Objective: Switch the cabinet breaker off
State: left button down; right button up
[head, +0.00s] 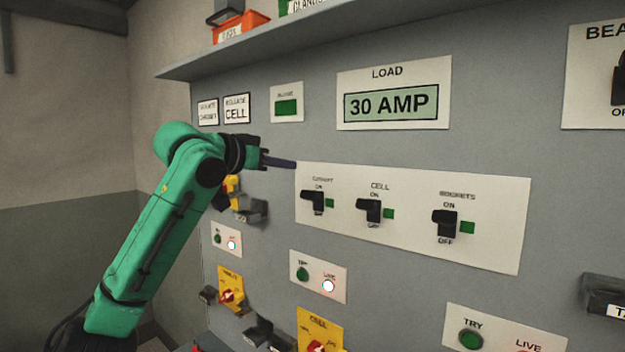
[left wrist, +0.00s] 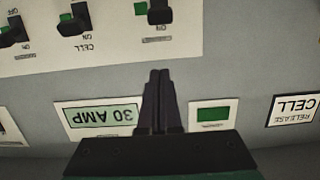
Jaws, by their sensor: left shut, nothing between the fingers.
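The cabinet breaker (head: 313,199) is the leftmost black lever on a white panel (head: 410,250), with a green mark beside it. Its lever appears to be up near its ON label; its small label is hard to read. It also shows upside down at the top edge of the left wrist view (left wrist: 159,12), partly cut off. My left gripper (head: 292,164) is shut and empty, its fingertips just above and left of this breaker, near the panel's top-left corner. In the left wrist view the shut fingers (left wrist: 160,75) point toward the breaker, apart from it. My right gripper is not in view.
The cell breaker (head: 372,210) and the sockets breaker (head: 445,223) sit to the right on the same panel. A 30 AMP load display (head: 392,103) is above, under a grey shelf (head: 300,45). Yellow switch plates (head: 231,289) and TRY/LIVE plates (head: 318,277) are below.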

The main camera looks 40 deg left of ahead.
aim_at(320, 169)
pick_arm(q)
jog(key=w+p, duration=0.2)
jog(key=w, duration=0.1)
jog(key=w+f+p, duration=0.1)
jog(key=w+p, duration=0.1)
jog(key=w, duration=0.1)
jog(key=w+p, duration=0.2)
jog(key=w, duration=0.2)
jog(key=shift+a+f, duration=0.25)
jog(key=shift+f, duration=0.1)
jog(key=s+f, duration=0.1)
jog(key=s+f+b, duration=0.1)
jog(key=f, duration=0.1)
jog(key=shift+f, duration=0.3)
jog(key=shift+s, duration=0.35)
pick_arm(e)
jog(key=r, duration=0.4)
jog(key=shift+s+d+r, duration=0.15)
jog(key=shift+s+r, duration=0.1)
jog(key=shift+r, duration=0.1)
pick_arm(q)
jog(key=shift+w+d+f, duration=0.1)
jog(key=shift+w, duration=0.15)
jog(key=shift+b, duration=0.3)
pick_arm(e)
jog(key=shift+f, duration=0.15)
